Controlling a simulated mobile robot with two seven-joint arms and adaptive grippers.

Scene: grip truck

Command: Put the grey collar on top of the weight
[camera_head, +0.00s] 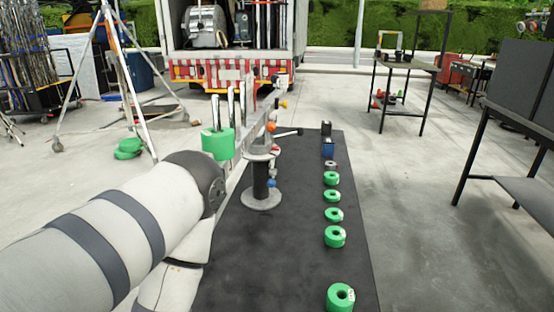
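A small grey ring-shaped piece (331,165), which looks like the grey collar, lies on the black mat at the far part of a row. Green ring weights stand in the same row, the nearest one (340,297) at the bottom edge. A larger green weight (218,143) sits upright near the metal posts left of centre, above my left arm's elbow. Which weight the task means cannot be told. My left arm comes in from the left and bends down at the elbow; its gripper is not in view. My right arm and gripper are not in view.
A post with a round grey base (261,199) stands on the black mat (285,265). A blue block (327,147) lies beyond the grey piece. A tripod (140,85), a truck (232,70) and tables (405,65) stand around.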

